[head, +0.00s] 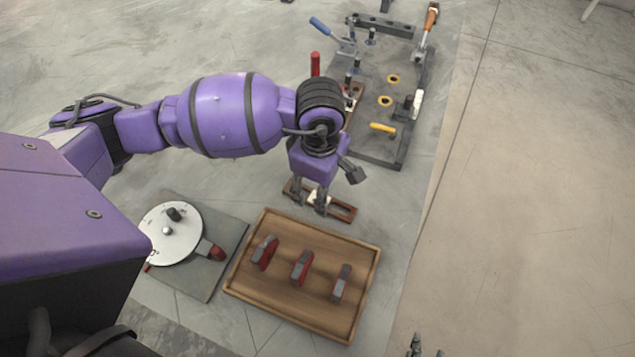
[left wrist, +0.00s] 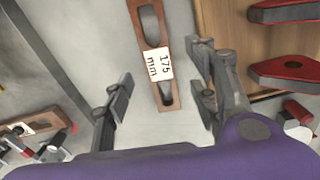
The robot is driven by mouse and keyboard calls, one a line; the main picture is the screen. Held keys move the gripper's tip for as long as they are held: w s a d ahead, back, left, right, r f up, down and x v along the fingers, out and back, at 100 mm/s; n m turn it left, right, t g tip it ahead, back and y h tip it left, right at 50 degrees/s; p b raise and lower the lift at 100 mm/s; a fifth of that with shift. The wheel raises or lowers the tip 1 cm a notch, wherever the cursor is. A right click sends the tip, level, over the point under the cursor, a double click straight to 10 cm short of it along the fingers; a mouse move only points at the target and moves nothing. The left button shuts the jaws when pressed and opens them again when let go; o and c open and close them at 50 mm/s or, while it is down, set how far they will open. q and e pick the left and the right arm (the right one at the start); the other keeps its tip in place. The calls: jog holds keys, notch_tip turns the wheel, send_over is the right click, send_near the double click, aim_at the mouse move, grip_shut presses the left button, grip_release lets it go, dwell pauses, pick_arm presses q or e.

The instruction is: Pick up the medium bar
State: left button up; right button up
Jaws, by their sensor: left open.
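A brown slotted bar (head: 342,211) lies on the floor between the wooden tray and the fixture. In the left wrist view this bar (left wrist: 165,93) carries a white label reading "175 mm". My left gripper (head: 309,203) is open over the bar. In the left wrist view its fingers (left wrist: 160,72) stand on either side of the bar, with gaps and no visible contact. Another brown bar with a white label (left wrist: 32,124) shows at the lower left of that view. My right gripper (head: 426,349) shows only as dark tips at the bottom edge.
A wooden tray (head: 284,298) holds three red-and-grey blocks close in front of the bar. A round dial on a grey plate (head: 212,280) stands left of it. A grey fixture (head: 378,155) with clamps stands behind. The floor at right is clear.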

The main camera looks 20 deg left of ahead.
aim_at(309, 200)
pick_arm(q)
notch_tip(309, 200, down, 4)
jog(key=shift+w+r, duration=0.1)
jog(key=shift+r, duration=0.15)
grip_shut()
